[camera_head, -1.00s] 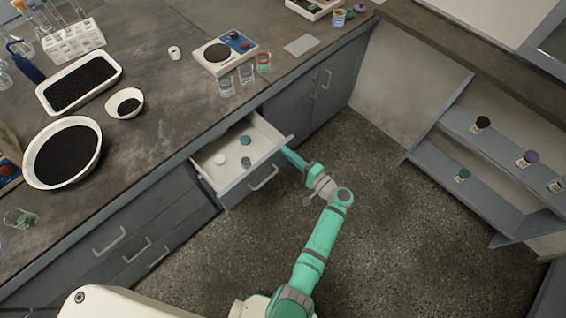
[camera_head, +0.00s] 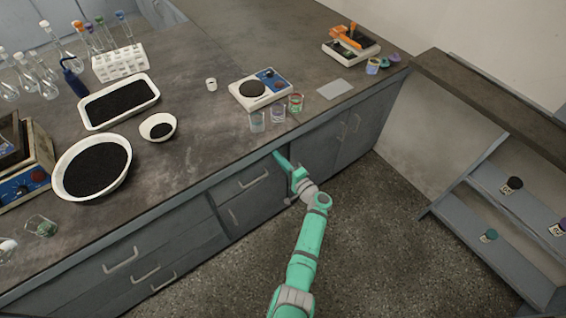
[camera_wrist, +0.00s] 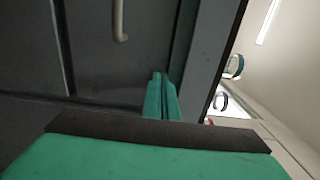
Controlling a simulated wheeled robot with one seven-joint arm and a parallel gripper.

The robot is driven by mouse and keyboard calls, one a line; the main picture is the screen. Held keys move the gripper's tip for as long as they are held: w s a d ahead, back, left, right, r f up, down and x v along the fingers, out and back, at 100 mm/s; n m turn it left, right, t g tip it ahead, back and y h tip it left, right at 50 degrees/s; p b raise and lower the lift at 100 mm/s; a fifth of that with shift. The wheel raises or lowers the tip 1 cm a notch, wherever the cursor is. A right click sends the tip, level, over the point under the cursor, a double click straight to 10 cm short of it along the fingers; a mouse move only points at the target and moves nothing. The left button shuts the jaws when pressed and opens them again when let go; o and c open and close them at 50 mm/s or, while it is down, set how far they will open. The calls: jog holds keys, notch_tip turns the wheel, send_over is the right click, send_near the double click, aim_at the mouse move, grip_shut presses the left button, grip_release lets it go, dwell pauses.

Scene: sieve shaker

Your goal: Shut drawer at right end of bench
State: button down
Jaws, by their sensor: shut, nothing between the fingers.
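The drawer (camera_head: 243,187) at the right end of the bench's drawer units is in, its dark grey front looking flush with the cabinet face. Its inside and the small items in it are hidden. My gripper (camera_head: 279,157) is at the upper right corner of the drawer front, just under the worktop edge. In the wrist view the gripper (camera_wrist: 162,90) has its green fingers together, empty, against or very near the dark front panel (camera_wrist: 95,60); contact cannot be told. The drawer handle (camera_wrist: 119,20) shows at the top of that view.
Glass beakers (camera_head: 278,113) stand near the worktop's front edge, above my gripper. A balance (camera_head: 260,88) is behind them. Cupboard doors (camera_head: 335,145) lie to the right of the drawer. A grey stepped shelf (camera_head: 500,205) stands at the right. The floor between is clear.

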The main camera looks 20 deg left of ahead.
jog(key=shift+w+a+r, duration=0.15)
jog(key=shift+a+r, duration=0.1)
jog(key=shift+a, duration=0.35)
jog(key=w+d+v, duration=0.1)
jog(key=v, duration=1.4)
jog(key=s+d+f+g+h, duration=0.1)
jog(key=s+d+f+h, duration=0.3)
jog(key=s+f, duration=0.55)
jog(key=s+d+f+h, duration=0.2)
jog(key=s+f+h, duration=0.35)
jog(key=s, duration=0.75)
jog(key=s+d+r+n+t+h, duration=0.2)
jog(key=s+d+r+n+h, duration=0.2)
jog(key=s+r, duration=1.05)
jog(key=s+r+n+t, duration=0.1)
jog(key=s+r+n, duration=0.1)
jog(key=r, duration=0.6)
jog(key=s+a+r+n+t, duration=0.1)
jog(key=s+r+t, duration=0.1)
jog(key=s+r, duration=0.3)
notch_tip(320, 180, up, 4)
jog(key=shift+a+f+n, duration=0.1)
jog(key=shift+a+n, duration=0.2)
jog(key=shift+n, duration=0.1)
jog(key=shift+a+h, duration=0.1)
jog(key=shift+h, duration=0.15)
